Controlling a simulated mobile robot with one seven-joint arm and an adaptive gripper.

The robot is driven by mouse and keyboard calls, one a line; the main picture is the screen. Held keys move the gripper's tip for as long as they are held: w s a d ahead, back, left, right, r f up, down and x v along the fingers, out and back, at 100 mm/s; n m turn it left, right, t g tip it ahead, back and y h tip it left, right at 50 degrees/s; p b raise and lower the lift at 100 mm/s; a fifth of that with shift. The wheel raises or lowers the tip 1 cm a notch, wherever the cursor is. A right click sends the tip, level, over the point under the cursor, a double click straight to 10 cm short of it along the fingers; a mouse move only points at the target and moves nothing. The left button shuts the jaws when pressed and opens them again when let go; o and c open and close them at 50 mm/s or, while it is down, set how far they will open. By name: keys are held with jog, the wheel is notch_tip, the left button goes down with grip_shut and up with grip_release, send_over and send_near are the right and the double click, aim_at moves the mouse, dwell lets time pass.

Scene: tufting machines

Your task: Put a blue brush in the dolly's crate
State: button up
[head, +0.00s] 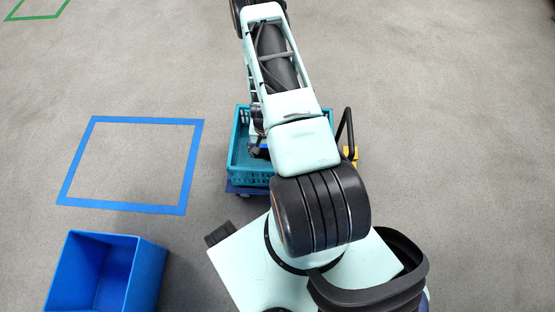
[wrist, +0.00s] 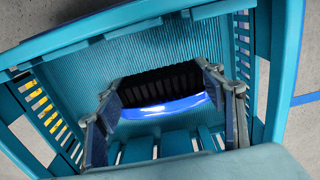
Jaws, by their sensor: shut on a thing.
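The teal crate (head: 241,160) sits on the dolly (head: 245,191) in the middle of the head view, partly hidden by my arm. Its slatted walls and ribbed floor fill most of the wrist view (wrist: 90,75). My gripper (wrist: 160,92) is shut on a blue brush (wrist: 158,108) with dark bristles, one finger at each end. The brush shows against the crate's inside, within its walls; its height above the floor is hard to tell. In the head view, my gripper (head: 258,149) is over the crate and mostly hidden by my arm.
A blue open bin (head: 142,275) stands on the floor at lower left. A blue taped square (head: 130,208) lies left of the dolly, empty. The dolly's black handle (head: 346,128) rises on its right.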

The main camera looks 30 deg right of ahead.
notch_tip(320, 180, down, 9)
jog(key=b, duration=0.3)
jog(key=shift+f, duration=0.1)
jog(key=shift+f, duration=0.15)
jog(key=o, duration=1.2)
notch_tip(320, 180, up, 12)
jog(key=p, duration=0.4)
jog(key=shift+r, duration=0.2)
jog(key=shift+w, duration=0.1)
